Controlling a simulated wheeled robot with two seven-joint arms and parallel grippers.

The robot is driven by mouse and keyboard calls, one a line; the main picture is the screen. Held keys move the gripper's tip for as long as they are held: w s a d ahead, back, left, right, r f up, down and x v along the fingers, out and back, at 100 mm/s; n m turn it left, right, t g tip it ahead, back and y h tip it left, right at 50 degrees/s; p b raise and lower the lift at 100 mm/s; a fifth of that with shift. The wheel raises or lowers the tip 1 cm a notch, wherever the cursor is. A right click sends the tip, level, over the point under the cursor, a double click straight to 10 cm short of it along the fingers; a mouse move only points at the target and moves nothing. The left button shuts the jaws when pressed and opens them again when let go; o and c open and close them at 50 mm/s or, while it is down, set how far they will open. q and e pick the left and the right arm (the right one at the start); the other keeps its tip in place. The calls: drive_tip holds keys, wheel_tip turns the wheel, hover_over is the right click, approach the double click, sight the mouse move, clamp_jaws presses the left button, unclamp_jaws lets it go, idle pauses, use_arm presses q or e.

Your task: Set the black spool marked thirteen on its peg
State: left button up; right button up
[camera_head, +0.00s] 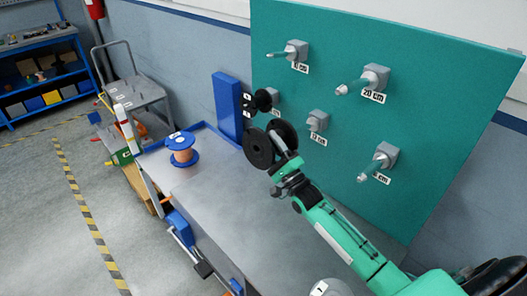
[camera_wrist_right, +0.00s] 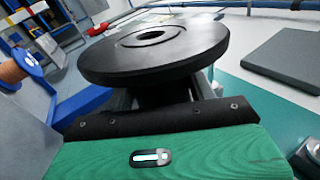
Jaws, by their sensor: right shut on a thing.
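A black spool (camera_head: 258,149) is held by my right gripper (camera_head: 280,158) in front of the teal board (camera_head: 440,120). In the wrist view the spool's wide flange with a central hole (camera_wrist_right: 160,45) fills the top, and the jaws grip it below that flange. No number shows on it. A bare grey peg (camera_head: 317,121) stands just right of the spool; its label (camera_head: 318,140) seems to read 13 cm, but is small. The spool is apart from this peg, its axis tilted. My left gripper is not in view.
Other bare pegs stand at upper left (camera_head: 296,50), upper right (camera_head: 374,78) and lower right (camera_head: 384,158). A smaller black spool (camera_head: 262,100) is on the left peg. An orange and blue spool (camera_head: 182,150) stands on the grey table (camera_head: 215,190).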

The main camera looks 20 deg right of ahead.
drive_tip(key=d, duration=0.1)
drive_tip(key=w+d+b, duration=0.1)
drive_tip(key=d, duration=0.1)
drive_tip(key=shift+w+d+f+b, duration=0.2)
drive_tip(key=shift+d+f+b, duration=0.15)
drive_tip(key=shift+b, duration=0.05)
drive_tip(key=shift+w+d, duration=0.15)
drive_tip(key=shift+d, duration=0.4)
drive_tip(key=shift+a, duration=0.15)
drive_tip(key=shift+a, duration=0.1)
idle(1.2)
drive_tip(key=shift+w+d+f+b, duration=0.1)
drive_tip(key=shift+w+d+b, duration=0.1)
drive_tip(key=shift+d+b, duration=0.45)
drive_tip(key=shift+w+d+f+b, duration=0.15)
drive_tip(key=shift+d+b, duration=0.2)
drive_tip(key=shift+d, duration=0.45)
drive_tip(key=shift+d, duration=0.15)
drive_tip(key=shift+w+d+f+b, duration=0.1)
drive_tip(key=shift+w+d+b, duration=0.15)
drive_tip(key=shift+d+b, duration=0.35)
drive_tip(key=shift+w+d+f+b, duration=0.1)
drive_tip(key=shift+w+d+b, duration=0.15)
drive_tip(key=shift+d+b, duration=0.35)
